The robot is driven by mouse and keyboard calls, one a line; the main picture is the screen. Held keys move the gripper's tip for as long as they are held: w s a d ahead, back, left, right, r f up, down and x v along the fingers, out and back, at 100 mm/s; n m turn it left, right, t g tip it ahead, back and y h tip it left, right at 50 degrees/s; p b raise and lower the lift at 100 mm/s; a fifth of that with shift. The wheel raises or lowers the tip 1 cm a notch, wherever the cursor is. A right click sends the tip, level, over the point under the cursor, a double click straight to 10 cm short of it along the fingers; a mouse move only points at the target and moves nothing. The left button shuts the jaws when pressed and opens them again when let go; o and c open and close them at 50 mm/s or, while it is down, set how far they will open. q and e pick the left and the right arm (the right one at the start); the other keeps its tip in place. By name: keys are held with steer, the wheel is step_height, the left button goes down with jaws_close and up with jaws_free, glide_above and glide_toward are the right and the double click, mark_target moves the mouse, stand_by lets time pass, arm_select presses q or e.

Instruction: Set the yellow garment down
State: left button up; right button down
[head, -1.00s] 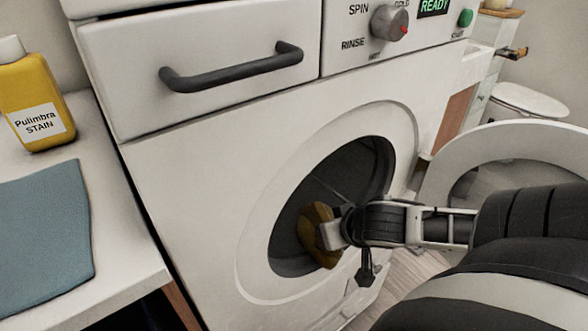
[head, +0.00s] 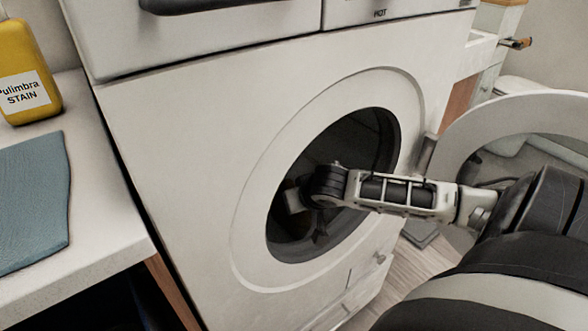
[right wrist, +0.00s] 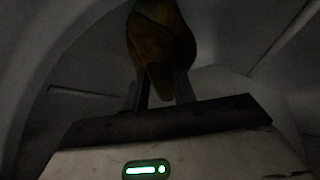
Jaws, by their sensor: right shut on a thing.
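The yellow garment (right wrist: 160,45) shows dark and brownish in the right wrist view, bunched between the two fingers of my right gripper (right wrist: 160,88). My right gripper (head: 296,200) is shut on it and reaches through the round opening of the washing machine (head: 180,130) into the dark drum (head: 365,140). In the head view the garment is hidden behind the gripper and the drum's shadow. In the wrist view the drum wall surrounds it; I cannot tell whether the garment touches the wall. My left gripper is not in view.
The round washer door (head: 470,135) stands open at the right, close to my right arm. A counter (head: 110,220) at the left holds a yellow stain bottle (head: 28,75) and a folded blue cloth (head: 35,200). The opening's rim (head: 255,190) surrounds my arm.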

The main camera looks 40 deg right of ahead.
steer(key=shift+w+d+r+g, duration=0.1)
steer(key=shift+w+r+g, duration=0.3)
steer(key=shift+w+r, duration=0.15)
steer(key=shift+w+f+g, duration=0.1)
steer(key=shift+w+g, duration=0.55)
steer(key=shift+g, duration=0.45)
steer(key=shift+s+f+b, duration=0.1)
steer(key=shift+f+b, duration=0.25)
steer(key=shift+f, duration=0.5)
steer(key=c, duration=1.1)
jaws_free()
steer(key=shift+c, duration=0.2)
